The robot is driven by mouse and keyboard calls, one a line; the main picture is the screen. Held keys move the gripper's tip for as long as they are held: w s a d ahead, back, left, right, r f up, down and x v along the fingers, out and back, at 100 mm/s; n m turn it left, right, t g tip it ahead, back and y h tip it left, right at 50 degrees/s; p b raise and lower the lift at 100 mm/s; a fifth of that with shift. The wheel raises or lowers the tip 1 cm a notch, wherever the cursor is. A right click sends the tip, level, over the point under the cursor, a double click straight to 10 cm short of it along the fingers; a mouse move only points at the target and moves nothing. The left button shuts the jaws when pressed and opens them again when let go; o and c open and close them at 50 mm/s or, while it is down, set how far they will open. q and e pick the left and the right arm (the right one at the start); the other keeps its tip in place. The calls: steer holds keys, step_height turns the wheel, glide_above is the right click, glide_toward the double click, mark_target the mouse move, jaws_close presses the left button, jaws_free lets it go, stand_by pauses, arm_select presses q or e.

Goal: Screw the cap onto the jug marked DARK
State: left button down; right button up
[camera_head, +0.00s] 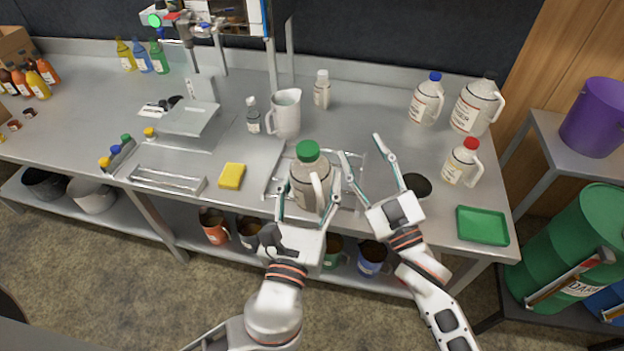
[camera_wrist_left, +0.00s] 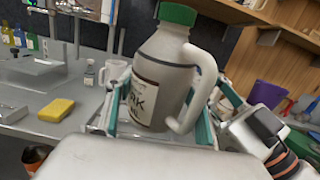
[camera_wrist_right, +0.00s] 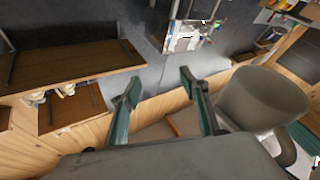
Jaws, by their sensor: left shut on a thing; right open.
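The jug (camera_head: 311,190) has a pale body, a handle and a label; in the left wrist view the letters "RK" show on the jug (camera_wrist_left: 160,85). A green cap (camera_head: 308,151) sits on its neck, also seen in the left wrist view (camera_wrist_left: 178,14); I cannot tell how tight it is. My left gripper (camera_head: 310,186) is shut on the jug's body, which stands nearly upright over the counter's front part. My right gripper (camera_head: 360,147) is open and empty, just right of the jug. In the right wrist view its fingers (camera_wrist_right: 160,84) have nothing between them.
On the counter (camera_head: 370,95) stand jugs with blue (camera_head: 427,102) and red (camera_head: 462,163) caps, and a larger jug (camera_head: 476,106). A pitcher (camera_head: 285,115) and small bottle (camera_head: 253,116) stand behind. A yellow sponge (camera_head: 231,176) lies left, a green tray (camera_head: 482,227) right.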

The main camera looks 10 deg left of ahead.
steer(key=s+d+f+m+g+h, duration=0.25)
steer(key=s+d+f, duration=0.2)
steer(key=f, duration=0.55)
steer(key=s+d+f+m+g+h, duration=0.15)
steer(key=s+d+f+h, duration=0.3)
steer(key=f, duration=0.45)
steer(key=s+d+f+m+g, duration=0.1)
steer(key=s+d+f+g, duration=0.1)
steer(key=s+d+f, duration=0.2)
steer(key=s+d+f+m+g+h, duration=0.1)
steer(key=s+d+f, duration=0.3)
steer(key=s+f, duration=0.4)
steer(key=shift+f+m+g+h, duration=0.2)
steer(key=shift+m+g+h, duration=0.1)
steer(key=shift+g, duration=0.3)
